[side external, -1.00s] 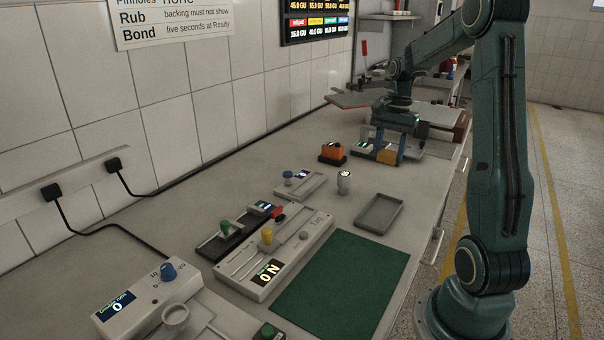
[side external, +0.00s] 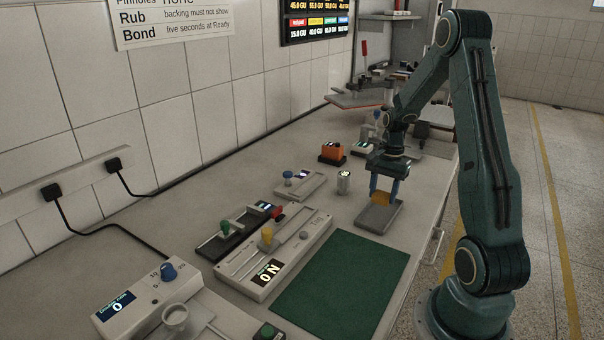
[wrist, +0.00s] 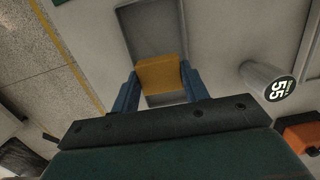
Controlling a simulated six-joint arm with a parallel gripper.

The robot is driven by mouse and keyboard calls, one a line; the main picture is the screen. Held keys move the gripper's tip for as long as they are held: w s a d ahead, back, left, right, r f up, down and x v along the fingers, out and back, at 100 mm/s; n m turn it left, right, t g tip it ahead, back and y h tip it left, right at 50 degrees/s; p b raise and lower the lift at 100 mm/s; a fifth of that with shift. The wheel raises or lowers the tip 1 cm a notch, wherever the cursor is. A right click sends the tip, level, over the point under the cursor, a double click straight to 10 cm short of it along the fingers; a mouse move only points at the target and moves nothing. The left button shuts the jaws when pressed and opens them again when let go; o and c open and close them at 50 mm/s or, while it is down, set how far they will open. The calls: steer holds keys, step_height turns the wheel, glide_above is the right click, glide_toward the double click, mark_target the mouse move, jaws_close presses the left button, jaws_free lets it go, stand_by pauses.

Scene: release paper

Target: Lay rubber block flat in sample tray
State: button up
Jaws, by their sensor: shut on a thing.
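The rubber block looks to be the yellow-orange block (side external: 381,198), also in the wrist view (wrist: 160,73). My gripper (side external: 384,196) has its blue fingers shut on it, one finger on each side, as the wrist view (wrist: 160,84) shows. The grey sample tray (side external: 372,219) is a shallow rectangle with a raised rim. The block is over the far part of the tray in the side view; in the wrist view the tray (wrist: 152,30) extends above and below it. I cannot tell whether the block touches the tray floor.
A small grey cylinder with a display (side external: 344,182) stands left of the tray and reads 55 in the wrist view (wrist: 268,80). An orange box (side external: 332,153) is farther back. A green mat (side external: 342,285) lies in front, bare. A slider device (side external: 290,245) is at left.

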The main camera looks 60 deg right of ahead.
mark_target(381, 203)
steer(key=shift+f, duration=2.1)
steer(key=shift+f, duration=0.15)
steer(key=o, duration=0.7)
steer(key=shift+r, duration=0.2)
steer(key=r, duration=0.4)
steer(key=d+r, duration=0.1)
steer(key=r, duration=0.6)
steer(key=shift+d+r, duration=0.2)
steer(key=shift+r, duration=0.2)
